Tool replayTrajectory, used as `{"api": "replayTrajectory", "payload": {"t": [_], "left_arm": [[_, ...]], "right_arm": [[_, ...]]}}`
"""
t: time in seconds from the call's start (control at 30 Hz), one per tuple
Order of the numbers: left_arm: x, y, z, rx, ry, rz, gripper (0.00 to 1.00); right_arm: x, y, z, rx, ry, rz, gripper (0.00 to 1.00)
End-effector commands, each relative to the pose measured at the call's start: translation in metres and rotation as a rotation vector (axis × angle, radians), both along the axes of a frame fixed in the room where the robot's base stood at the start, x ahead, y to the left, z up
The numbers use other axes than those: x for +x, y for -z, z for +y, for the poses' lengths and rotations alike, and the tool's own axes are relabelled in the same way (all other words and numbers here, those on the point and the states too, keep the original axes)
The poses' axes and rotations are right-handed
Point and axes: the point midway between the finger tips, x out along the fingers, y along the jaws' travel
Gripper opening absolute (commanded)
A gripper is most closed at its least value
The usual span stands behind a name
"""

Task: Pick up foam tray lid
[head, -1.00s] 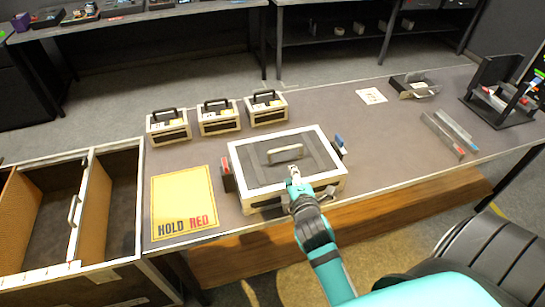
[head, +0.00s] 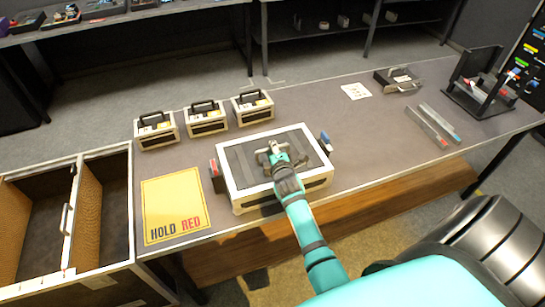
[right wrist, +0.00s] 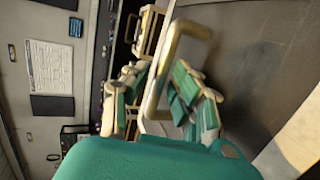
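The foam tray lid (head: 240,165) is a dark grey panel with darker bands, lying flat in a cream-rimmed case (head: 226,190) on the table. Its pale handle (head: 273,149) stands up at the middle, partly hidden by my right gripper (head: 277,158). In the right wrist view, the handle (right wrist: 165,70) passes between the spread fingers of my right gripper (right wrist: 160,100). The fingers look open, with gaps to the bar; contact cannot be made out. My left gripper is in neither view.
Several small handled cases, one of them here (head: 206,118), stand behind the case. A yellow HOLD RED mat (head: 172,200) lies to its left, beside an open divided bin (head: 105,270). Metal strips (head: 435,125) and a black rack (head: 470,100) are at right.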

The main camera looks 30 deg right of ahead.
Motion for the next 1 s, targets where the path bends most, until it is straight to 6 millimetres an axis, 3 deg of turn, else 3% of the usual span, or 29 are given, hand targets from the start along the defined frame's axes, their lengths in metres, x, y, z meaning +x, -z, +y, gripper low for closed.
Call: {"api": "replayTrajectory", "payload": {"t": [0.13, 0.4, 0.6, 1.0], "left_arm": [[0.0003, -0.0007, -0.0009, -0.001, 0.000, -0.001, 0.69], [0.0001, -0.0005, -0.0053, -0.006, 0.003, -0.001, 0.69], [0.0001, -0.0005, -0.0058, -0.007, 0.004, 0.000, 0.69], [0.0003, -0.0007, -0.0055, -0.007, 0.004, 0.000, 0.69]], "right_arm": [[0.0135, 0.0054, -0.0053, 0.001, 0.000, 0.000, 0.25], [0.0153, 0.0068, -0.0059, 0.001, -0.001, 0.000, 0.24], [0.0151, 0.0067, -0.0058, 0.001, -0.001, 0.000, 0.00], [0.0160, 0.0040, -0.0058, -0.002, -0.001, -0.006, 0.00]]}}
